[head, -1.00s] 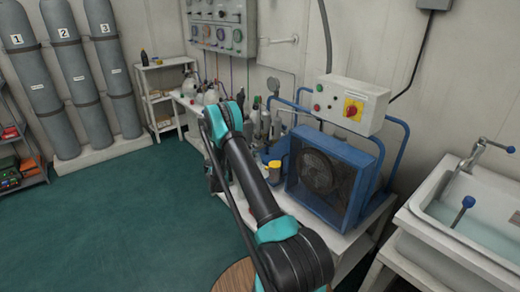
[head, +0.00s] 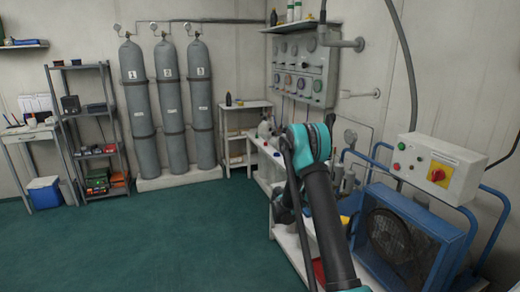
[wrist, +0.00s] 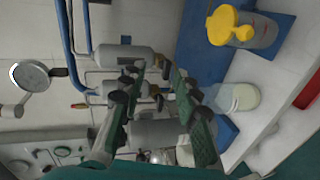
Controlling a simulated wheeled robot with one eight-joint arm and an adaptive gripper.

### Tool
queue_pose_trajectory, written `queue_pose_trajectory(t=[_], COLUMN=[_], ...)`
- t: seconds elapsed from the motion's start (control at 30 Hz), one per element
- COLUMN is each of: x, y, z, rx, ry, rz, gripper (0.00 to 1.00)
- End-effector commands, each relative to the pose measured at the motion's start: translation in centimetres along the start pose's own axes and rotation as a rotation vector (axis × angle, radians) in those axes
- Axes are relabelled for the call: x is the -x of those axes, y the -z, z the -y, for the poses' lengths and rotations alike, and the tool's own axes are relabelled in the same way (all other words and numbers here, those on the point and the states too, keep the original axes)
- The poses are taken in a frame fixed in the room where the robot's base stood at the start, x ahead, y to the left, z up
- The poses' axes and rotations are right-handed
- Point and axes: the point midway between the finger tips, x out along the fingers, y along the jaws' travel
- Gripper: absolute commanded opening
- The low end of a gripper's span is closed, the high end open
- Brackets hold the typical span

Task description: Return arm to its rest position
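My arm (head: 325,210) reaches forward from the bottom of the head view, bent at a teal joint, over the white bench by the wall. My gripper (wrist: 158,72) shows in the wrist view as two dark fingers with green pads, spread apart with nothing visibly held between them. Grey cylinders lie behind the fingers in that view, and I cannot tell how far off they are. In the head view the gripper is mostly hidden behind the arm.
The blue compressor (head: 400,235) with its control box (head: 437,167) stands right of my arm. A yellow-lidded jar (wrist: 240,28) and a pressure gauge (wrist: 30,75) are near the gripper. Grey tanks (head: 170,105) and a shelf (head: 95,130) stand behind open green floor (head: 140,245).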

Motion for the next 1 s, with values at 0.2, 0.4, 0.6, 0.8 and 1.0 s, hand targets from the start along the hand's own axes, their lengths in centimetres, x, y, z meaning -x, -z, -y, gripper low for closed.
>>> queue_pose_trajectory(t=[0.2,0.4,0.6,0.8,1.0], x=[2.4,5.3,9.0,13.2,17.9], y=[-4.2,-8.7,-13.7,-19.1,-24.5], z=[-3.1,-4.8,-5.6,-5.5,-4.5], rx=[-0.05,-0.102,-0.161,-0.224,-0.294], ry=[0.185,0.355,0.522,0.687,0.85], rz=[-0.001,-0.002,-0.007,-0.01,-0.016], gripper=[0.31,0.31,0.31,0.31,0.31])
